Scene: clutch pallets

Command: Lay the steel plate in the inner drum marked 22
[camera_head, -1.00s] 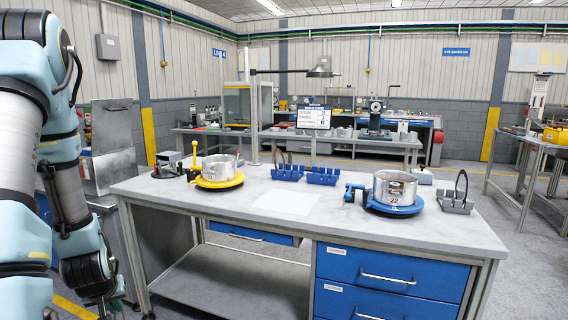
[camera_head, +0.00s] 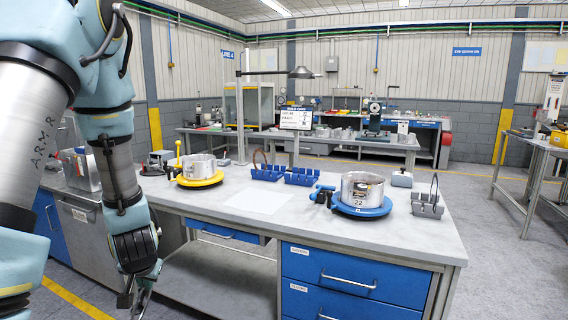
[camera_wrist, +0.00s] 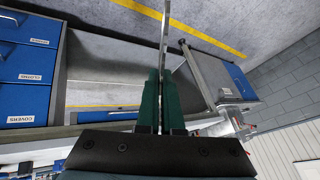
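The drum marked 22 (camera_head: 350,190) is a silver, open-topped cylinder on a blue round base (camera_head: 338,208) at the right of the bench. Its inside is mostly hidden by the near wall. My gripper (camera_head: 138,294) hangs low in front of the bench's left side, well away from the drum. In the wrist view its green fingers (camera_wrist: 160,100) are close together on a thin grey plate (camera_wrist: 165,35), seen almost edge-on and sticking out beyond the tips. This looks like the steel plate.
A second silver drum (camera_head: 199,166) sits on a yellow base (camera_head: 200,181) at the bench's left. Blue racks (camera_head: 303,177) and a grey rack (camera_head: 427,206) stand on the bench (camera_head: 300,222). A white sheet (camera_head: 258,201) lies mid-bench. Drawers (camera_head: 350,282) fill its front right.

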